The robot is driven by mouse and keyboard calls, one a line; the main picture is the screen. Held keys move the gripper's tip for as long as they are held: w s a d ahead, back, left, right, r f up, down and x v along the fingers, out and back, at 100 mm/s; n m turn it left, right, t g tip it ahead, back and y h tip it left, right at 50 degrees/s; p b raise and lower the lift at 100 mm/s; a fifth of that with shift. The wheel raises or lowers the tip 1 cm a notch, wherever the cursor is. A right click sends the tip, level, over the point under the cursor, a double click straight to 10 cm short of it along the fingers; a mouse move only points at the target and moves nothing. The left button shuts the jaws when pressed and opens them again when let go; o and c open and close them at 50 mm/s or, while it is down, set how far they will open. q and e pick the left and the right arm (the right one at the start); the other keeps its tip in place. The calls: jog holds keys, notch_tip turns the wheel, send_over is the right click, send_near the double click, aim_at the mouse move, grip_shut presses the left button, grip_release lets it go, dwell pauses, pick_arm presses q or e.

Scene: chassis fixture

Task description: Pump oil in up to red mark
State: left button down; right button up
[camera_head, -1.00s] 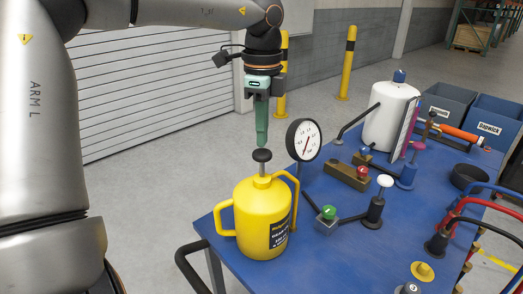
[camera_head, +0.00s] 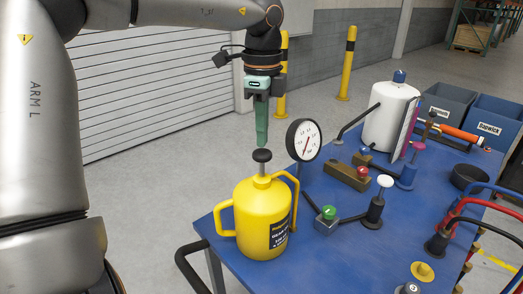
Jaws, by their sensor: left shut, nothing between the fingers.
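A yellow oil can (camera_head: 262,222) with a black label stands upright at the near left of the blue table. Its pump rod rises from the top and ends in a black knob (camera_head: 262,156). My left gripper (camera_head: 261,142) points straight down just above the knob. Its green fingers are shut and empty, and a small gap seems to separate them from the knob. A round white gauge (camera_head: 304,140) with a red needle stands right behind the can. A white tank (camera_head: 391,117) stands further back. I cannot make out a red level mark. My right gripper is not in view.
The blue table (camera_head: 322,268) carries a green button box (camera_head: 327,218), a white-topped plunger (camera_head: 377,202), a brown valve block (camera_head: 347,175) and hoses at the right. Blue bins (camera_head: 491,122) stand at the back right. The floor left of the table is clear.

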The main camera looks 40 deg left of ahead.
aim_at(262, 152)
pick_arm(q)
jog(key=shift+f, duration=0.15)
jog(key=shift+f+b, duration=2.2)
jog(key=shift+f, duration=0.25)
notch_tip(262, 152, up, 4)
jog(key=p, duration=0.3)
jog(key=shift+r, duration=0.15)
jog(key=shift+f+b, duration=1.55)
jog(key=shift+f, duration=0.35)
jog(key=shift+r+p, duration=1.6)
jog(key=shift+r, duration=0.3)
